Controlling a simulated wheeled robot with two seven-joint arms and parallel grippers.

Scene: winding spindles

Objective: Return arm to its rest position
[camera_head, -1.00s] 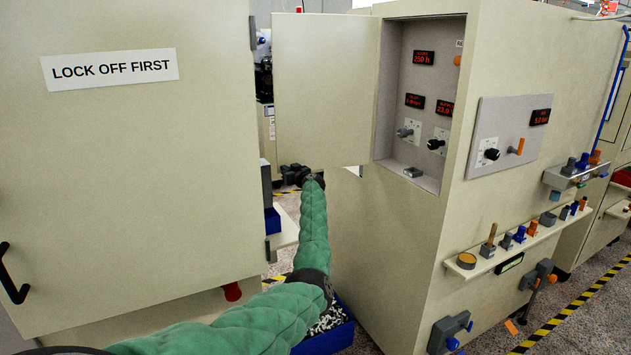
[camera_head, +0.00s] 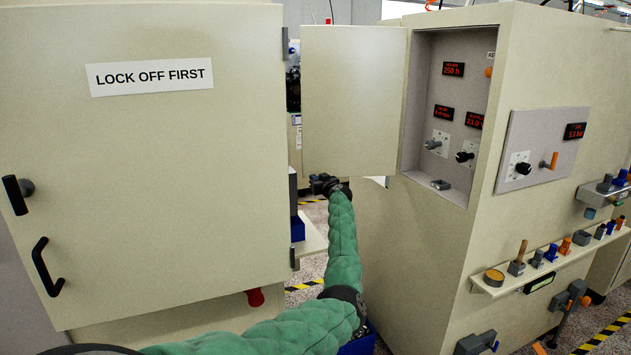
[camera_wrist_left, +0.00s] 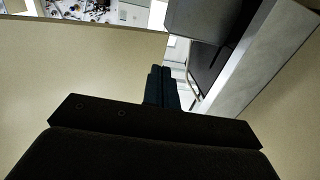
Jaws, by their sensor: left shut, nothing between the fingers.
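My left arm, in a green padded sleeve, reaches forward from the bottom of the head view. My left gripper (camera_head: 320,184) is small and dark there, just below the lower edge of the open cabinet door (camera_head: 353,100). In the left wrist view its dark fingers (camera_wrist_left: 161,88) are together with nothing between them. A beige panel fills much of that view, and a grey box-like part stands beyond the fingers to the right. I cannot tell whether the gripper touches the door. My right gripper does not show.
A large beige door marked "LOCK OFF FIRST" (camera_head: 180,180) stands at left. The control cabinet (camera_head: 420,270) stands at right, with a recessed panel and a shelf (camera_head: 490,289) of small parts. A narrow gap with floor lies between them.

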